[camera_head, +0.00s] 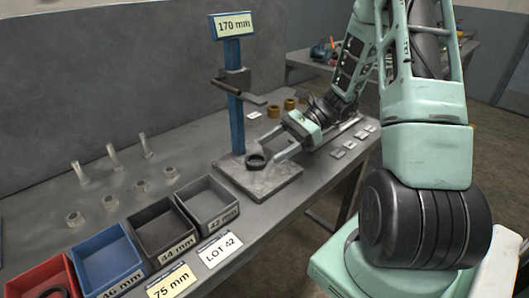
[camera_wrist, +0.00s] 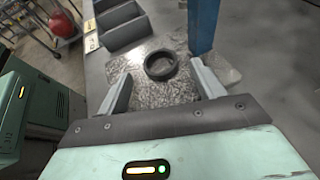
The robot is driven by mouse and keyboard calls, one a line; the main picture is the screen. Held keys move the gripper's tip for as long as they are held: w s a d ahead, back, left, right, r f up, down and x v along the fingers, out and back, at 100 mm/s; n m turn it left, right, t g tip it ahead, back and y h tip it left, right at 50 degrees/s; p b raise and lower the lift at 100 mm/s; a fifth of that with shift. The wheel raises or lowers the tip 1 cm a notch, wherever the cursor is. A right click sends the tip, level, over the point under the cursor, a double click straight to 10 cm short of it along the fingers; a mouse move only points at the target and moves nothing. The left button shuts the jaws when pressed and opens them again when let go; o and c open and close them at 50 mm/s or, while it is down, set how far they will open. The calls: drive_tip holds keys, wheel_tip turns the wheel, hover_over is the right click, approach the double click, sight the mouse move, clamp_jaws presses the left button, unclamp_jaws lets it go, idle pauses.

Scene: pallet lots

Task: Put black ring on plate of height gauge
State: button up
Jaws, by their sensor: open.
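The black ring (camera_head: 256,161) lies flat on the grey plate (camera_head: 270,184) of the height gauge, near the foot of its blue post (camera_head: 236,120). In the wrist view the ring (camera_wrist: 160,65) shows whole, resting on the speckled plate (camera_wrist: 165,93) beside the post (camera_wrist: 202,25). My gripper (camera_head: 277,143) is open, its two fingers apart at the plate. In the wrist view my gripper's fingers (camera_wrist: 163,85) stand left and right, with the ring beyond and between them. I see no finger touching the ring.
Red, blue, black and grey bins (camera_head: 207,204) line the table's front left, with labels before them. Several metal nuts (camera_head: 140,186) and upright pegs (camera_head: 113,157) stand behind the bins. Brass rings (camera_head: 289,104) sit right of the post. The gauge's arm (camera_head: 232,87) juts above the plate.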

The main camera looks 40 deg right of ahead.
drive_tip(key=v, duration=0.8)
drive_tip(key=shift+f, duration=0.1)
